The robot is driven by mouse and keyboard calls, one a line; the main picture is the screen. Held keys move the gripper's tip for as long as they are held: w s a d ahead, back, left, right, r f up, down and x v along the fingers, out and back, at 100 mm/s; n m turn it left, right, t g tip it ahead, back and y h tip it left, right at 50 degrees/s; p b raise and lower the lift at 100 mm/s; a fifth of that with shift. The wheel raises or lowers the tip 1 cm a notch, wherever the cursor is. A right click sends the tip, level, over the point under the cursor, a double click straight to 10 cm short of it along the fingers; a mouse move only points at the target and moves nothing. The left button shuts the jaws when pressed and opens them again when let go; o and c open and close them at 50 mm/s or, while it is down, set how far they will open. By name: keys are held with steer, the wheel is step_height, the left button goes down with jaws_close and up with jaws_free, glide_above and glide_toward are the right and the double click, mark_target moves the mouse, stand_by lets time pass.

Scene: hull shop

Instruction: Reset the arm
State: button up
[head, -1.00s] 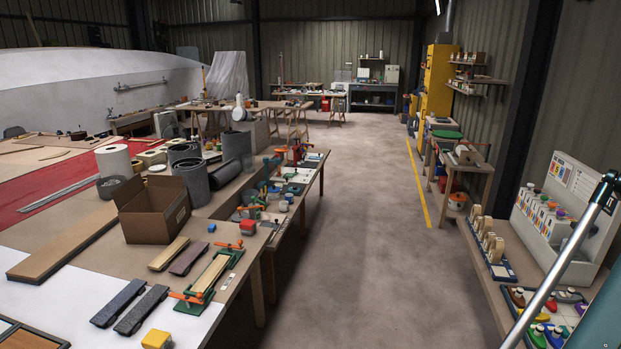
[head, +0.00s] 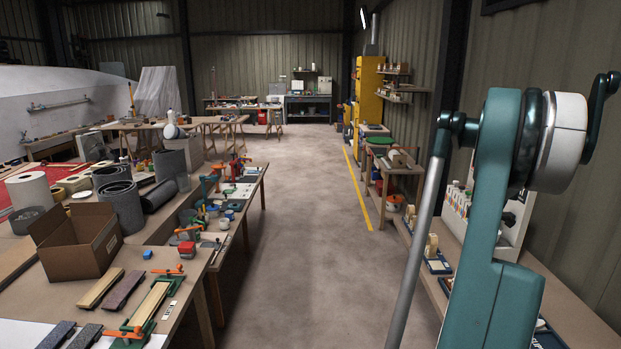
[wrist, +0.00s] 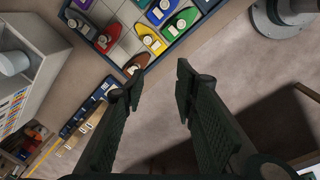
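My gripper (wrist: 158,88) shows in the wrist view with its two dark fingers spread apart and nothing between them. It is open and empty, above the floor beside the right-hand bench. In the head view my teal arm rises at the right side; the gripper itself is out of that view. In the wrist view a blue-edged tray (wrist: 178,42) with several coloured boat-shaped pieces lies beyond the fingertips.
The right-hand bench (head: 585,318) bears a white display stand (head: 512,222), partly hidden by my arm. The left workbench holds a cardboard box (head: 80,245) and several clamps. The aisle floor (head: 300,230) between the benches is clear.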

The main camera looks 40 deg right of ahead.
steer(key=w+a+r+t+h, duration=0.1)
steer(key=w+a+r, duration=0.3)
steer(key=w+a, duration=0.6)
steer(key=w+a+r, duration=0.4)
steer(key=w+a, duration=0.5)
steer(key=a, duration=0.1)
steer(key=w+a+r+t, duration=0.15)
steer(key=w+a, duration=0.35)
steer(key=a, duration=0.6)
steer(key=w+a+r, duration=0.3)
steer(key=w+a, duration=0.1)
steer(key=a, duration=0.7)
steer(key=a+t, duration=0.2)
steer(key=a, duration=2.4)
steer(key=s+a+f+t+y, duration=0.1)
steer(key=s+a+f, duration=0.2)
steer(key=a, duration=0.6)
steer(key=s+a+f+t+y, duration=0.1)
steer(key=s+a+f, duration=0.2)
steer(key=a, duration=0.7)
steer(key=s, duration=0.2)
steer(key=shift+s, duration=0.4)
